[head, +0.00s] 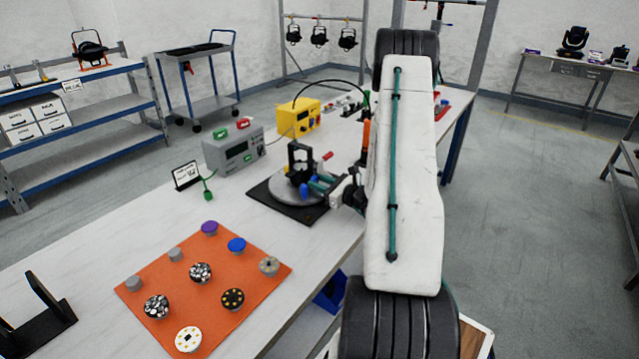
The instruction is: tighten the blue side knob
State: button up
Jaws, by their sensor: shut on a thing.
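A black bracket (299,160) stands upright on a grey round plate (282,190) on a black base (258,192) on the workbench. A red knob (327,156) sticks out on its upper right. The blue side knob (305,190) is low on the bracket's near side, partly covered by my gripper. My gripper (318,187) reaches in from the right at the bracket's foot and is shut on the blue side knob. The fingertips are small here, and their exact contact with the knob is hard to make out.
An orange mat (257,295) holds several round parts at the front. A grey power unit (233,150) and a yellow box (296,120) stand behind the base. A small sign (186,175) and a black stand (40,315) are to the left.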

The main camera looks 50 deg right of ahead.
jog(key=shift+m, duration=0.8)
jog(key=o, duration=1)
jog(key=shift+s+d, duration=0.15)
jog(key=shift+s, duration=1.8)
jog(key=shift+s+d, duration=0.15)
jog(key=shift+s, duration=1.8)
